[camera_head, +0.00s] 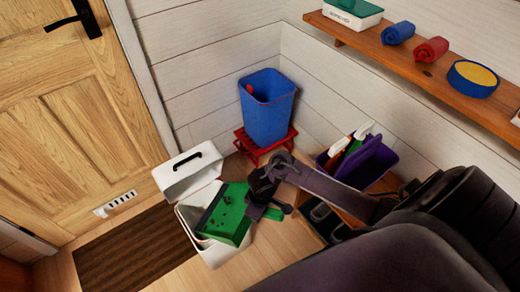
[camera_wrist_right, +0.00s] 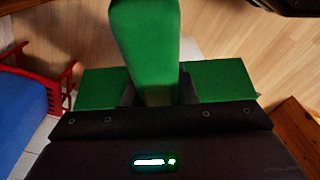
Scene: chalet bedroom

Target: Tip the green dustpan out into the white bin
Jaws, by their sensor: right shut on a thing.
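The green dustpan (camera_head: 228,222) is in the head view, held over the open white bin (camera_head: 207,252). Several small dark bits lie on the pan. The bin's lid (camera_head: 190,172) with a black handle stands open behind it. My right gripper (camera_head: 262,196) is shut on the dustpan near its handle. In the right wrist view the green handle (camera_wrist_right: 146,45) points up the picture, with the green pan edge (camera_wrist_right: 222,80) on both sides below it. The dustpan hides most of the bin's inside. My left gripper is not in view.
A blue bin (camera_head: 266,110) stands on a red stool (camera_head: 262,148) behind. A purple caddy (camera_head: 368,162) with bottles is on the right. A wooden shelf (camera_head: 425,78) runs along the wall. A brown striped mat (camera_head: 130,252) lies on the floor by the door (camera_head: 80,110).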

